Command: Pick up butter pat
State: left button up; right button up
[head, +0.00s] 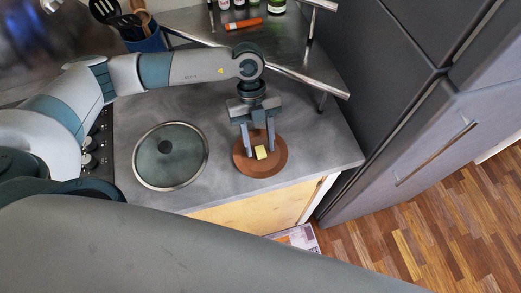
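The butter pat (261,152) is a small yellow block on a round brown board (265,168) near the counter's front right corner. My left gripper (259,153) points down over the board, its two fingers spread apart. The butter pat shows at the fingertips, nearer the right finger. I cannot tell whether a finger touches it. My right gripper is not in view; a large grey arm link of mine crosses the bottom of the picture.
A lidded round pan (170,180) stands left of the board. A metal rail shelf (280,30) with several bottles and a red-orange object (244,24) is behind. A blue utensil holder (148,42) stands back left. Tall grey cabinets (400,90) stand right of the counter.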

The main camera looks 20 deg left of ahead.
aim_at(260, 148)
pick_arm(q)
grip_shut()
jog(key=shift+r, duration=0.15)
jog(key=shift+r+b, duration=0.25)
jog(key=shift+b, duration=0.1)
notch_tip(260, 148, up, 3)
jog(key=shift+s+d+r+b, duration=0.1)
jog(key=shift+s+d+b, duration=0.05)
jog(key=shift+b, duration=0.95)
jog(key=s+d+r+b, duration=0.3)
jog(key=s+d+r, duration=0.2)
jog(key=s, duration=0.5)
notch_tip(260, 148, up, 2)
jog(key=shift+b, duration=0.4)
jog(key=shift+d, duration=0.1)
